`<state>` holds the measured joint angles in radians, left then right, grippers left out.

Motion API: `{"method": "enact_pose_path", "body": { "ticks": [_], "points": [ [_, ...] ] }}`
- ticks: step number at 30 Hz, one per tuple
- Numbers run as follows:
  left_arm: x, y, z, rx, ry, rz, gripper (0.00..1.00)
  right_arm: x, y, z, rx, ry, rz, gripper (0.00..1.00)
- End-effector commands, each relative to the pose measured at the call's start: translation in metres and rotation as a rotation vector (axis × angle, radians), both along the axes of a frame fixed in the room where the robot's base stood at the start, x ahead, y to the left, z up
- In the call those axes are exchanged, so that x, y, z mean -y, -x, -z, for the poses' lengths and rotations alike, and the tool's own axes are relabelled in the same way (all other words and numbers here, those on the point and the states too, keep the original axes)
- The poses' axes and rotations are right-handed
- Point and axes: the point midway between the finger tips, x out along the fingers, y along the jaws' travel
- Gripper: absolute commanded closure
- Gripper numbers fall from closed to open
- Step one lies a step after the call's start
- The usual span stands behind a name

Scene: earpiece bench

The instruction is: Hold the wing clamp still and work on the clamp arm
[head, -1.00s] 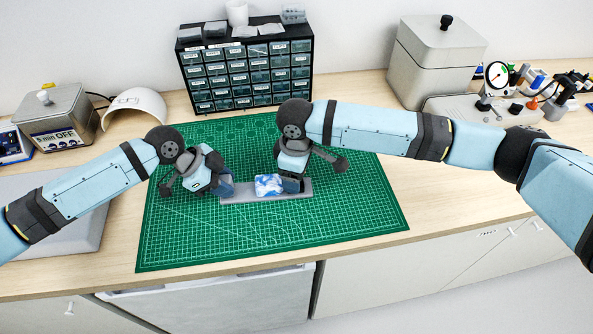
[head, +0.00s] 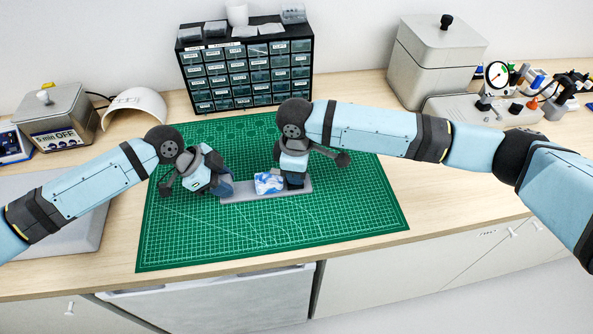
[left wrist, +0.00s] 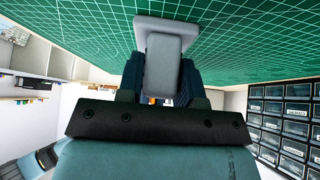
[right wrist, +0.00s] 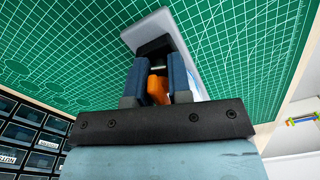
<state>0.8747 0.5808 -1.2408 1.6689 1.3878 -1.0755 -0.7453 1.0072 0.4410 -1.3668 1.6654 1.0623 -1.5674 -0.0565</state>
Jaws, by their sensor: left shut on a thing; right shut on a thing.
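The wing clamp is a long grey base (head: 240,196) lying on the green mat, with a blue-and-white block (head: 269,183) on it. My left gripper (head: 225,187) is shut at the base's left end. In the left wrist view its fingers flank a grey raised part (left wrist: 163,58). My right gripper (head: 293,180) is shut just right of the blue-and-white block. In the right wrist view an orange piece (right wrist: 157,88) shows between its fingers, and a black part (right wrist: 154,47) lies just beyond them. The clamp arm is mostly hidden by the fingers.
The green cutting mat (head: 330,215) is clear around the clamp. A drawer cabinet (head: 246,75) stands behind it. A grey bin (head: 436,60) and a gauge fixture (head: 497,78) are at right. A white curved shell (head: 135,108) and a grey box unit (head: 58,120) are at left.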

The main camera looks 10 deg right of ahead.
Motion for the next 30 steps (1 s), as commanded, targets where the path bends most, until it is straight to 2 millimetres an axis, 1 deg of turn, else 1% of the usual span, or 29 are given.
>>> {"method": "enact_pose_path", "body": {
  "ticks": [1,9,16,22,30],
  "points": [
    [0.0025,0.0037,0.0014,-0.003,0.001,0.009,1.00,-0.0019,-0.0009,-0.0014,0.003,-0.004,-0.032,1.00],
    [0.0033,0.0041,0.0014,-0.004,0.002,0.010,1.00,-0.0053,-0.0005,-0.0016,0.003,-0.007,-0.246,1.00],
    [0.0041,0.0043,0.0013,-0.004,0.003,0.010,1.00,-0.0078,-0.0004,-0.0023,0.004,-0.010,-0.400,1.00],
    [0.0044,0.0044,0.0013,-0.004,0.004,0.011,1.00,-0.0090,-0.0001,-0.0025,0.005,-0.009,-0.487,1.00],
    [0.0048,0.0044,0.0011,-0.004,0.005,0.011,1.00,-0.0099,0.0005,-0.0024,0.004,-0.011,-0.532,1.00]
  ]
}}
